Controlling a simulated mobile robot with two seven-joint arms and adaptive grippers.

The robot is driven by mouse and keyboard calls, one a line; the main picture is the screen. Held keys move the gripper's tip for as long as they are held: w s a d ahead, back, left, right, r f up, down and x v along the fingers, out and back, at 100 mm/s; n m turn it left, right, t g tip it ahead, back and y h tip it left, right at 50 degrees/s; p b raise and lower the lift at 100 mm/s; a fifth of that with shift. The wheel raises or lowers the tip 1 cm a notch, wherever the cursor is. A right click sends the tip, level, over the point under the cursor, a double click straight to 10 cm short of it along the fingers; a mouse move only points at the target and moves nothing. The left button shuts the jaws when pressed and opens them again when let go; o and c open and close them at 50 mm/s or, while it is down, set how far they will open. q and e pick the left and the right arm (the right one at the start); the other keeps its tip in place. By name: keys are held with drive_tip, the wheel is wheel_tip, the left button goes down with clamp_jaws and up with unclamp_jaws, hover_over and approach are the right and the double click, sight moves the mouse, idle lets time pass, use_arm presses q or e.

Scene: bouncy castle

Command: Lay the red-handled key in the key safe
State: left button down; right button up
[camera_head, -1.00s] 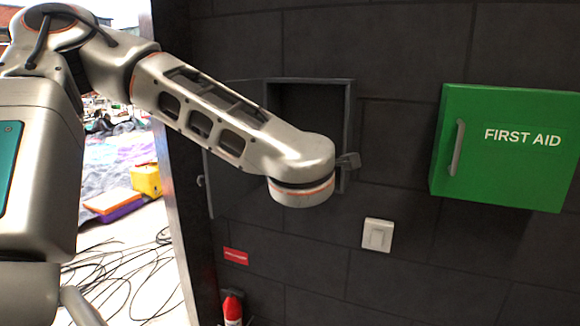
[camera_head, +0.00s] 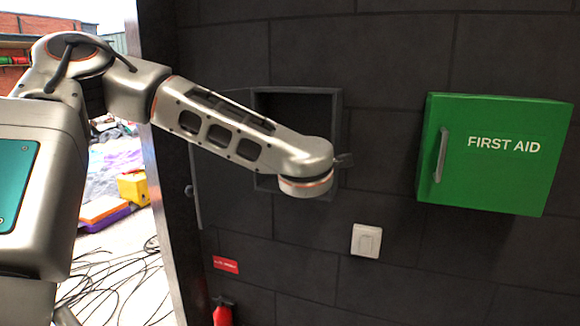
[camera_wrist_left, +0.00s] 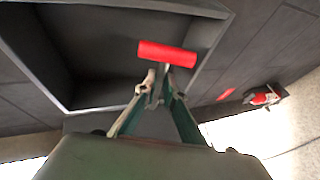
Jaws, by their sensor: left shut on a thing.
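The key safe (camera_head: 320,98) is an open dark grey box in the black wall. Its door (camera_head: 197,200) stands open at the left, partly behind my left arm. The arm hides the lower part of the opening in the head view. In the left wrist view, my left gripper (camera_wrist_left: 162,92) is shut on the red-handled key. The key's red handle (camera_wrist_left: 168,55) sticks out beyond the fingertips and appears in front of the safe's opening, near its rim (camera_wrist_left: 205,62). I cannot tell whether it is inside. The fingertips and key are not clear in the head view. My right gripper is not in view.
A green first aid box (camera_head: 500,150) hangs to the right. A white switch (camera_head: 366,241) and a red sign (camera_head: 226,265) are below the safe. A red extinguisher (camera_head: 223,313) stands low down. Cables (camera_head: 105,285) lie on the floor at left.

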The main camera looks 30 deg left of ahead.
use_arm(q)
drive_tip(key=shift+w+a+f+p, duration=0.1)
drive_tip(key=shift+w+a+p, duration=0.15)
drive_tip(key=shift+w, duration=0.75)
drive_tip(key=shift+w+a+f+p, duration=0.1)
drive_tip(key=shift+w+a+p, duration=0.15)
drive_tip(key=shift+w, duration=0.7)
drive_tip(key=shift+w+a+f+p, duration=0.15)
drive_tip(key=shift+w+a, duration=0.1)
drive_tip(key=shift+w, duration=0.75)
drive_tip(key=shift+f+b, duration=1.45)
drive_tip(key=shift+b, duration=0.05)
drive_tip(key=c, duration=2)
unclamp_jaws()
drive_tip(key=shift+c, duration=0.2)
drive_tip(key=shift+d, duration=0.1)
drive_tip(key=v, duration=1.2)
